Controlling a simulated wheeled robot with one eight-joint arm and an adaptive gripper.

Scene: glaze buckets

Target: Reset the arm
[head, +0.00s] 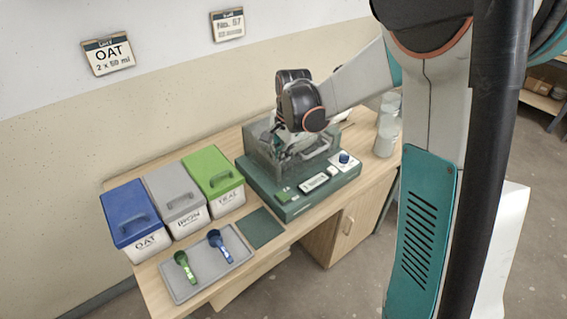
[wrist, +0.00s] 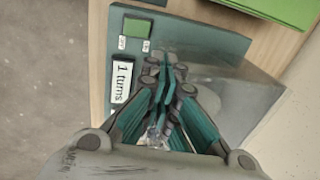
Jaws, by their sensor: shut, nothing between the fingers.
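My gripper (head: 284,150) is over the dark green machine (head: 285,203) on the wooden table, close to its clear box-like part. In the wrist view my gripper (wrist: 167,78) has its teal fingers together with nothing held. Below them the machine (wrist: 190,30) shows a green button (wrist: 138,26) and a label reading "1 turns" (wrist: 122,82). Whether the fingers touch the clear part cannot be told. My arm reaches in from the upper right in the head view.
Blue (head: 133,210), grey (head: 174,195) and green (head: 210,170) lidded buckets stand at the left. A grey tray (head: 207,272) holds a green scoop (head: 185,264) and a blue scoop (head: 218,242). A dark green mat (head: 260,227) lies beside it. Pale cups (head: 386,135) stand at the far right.

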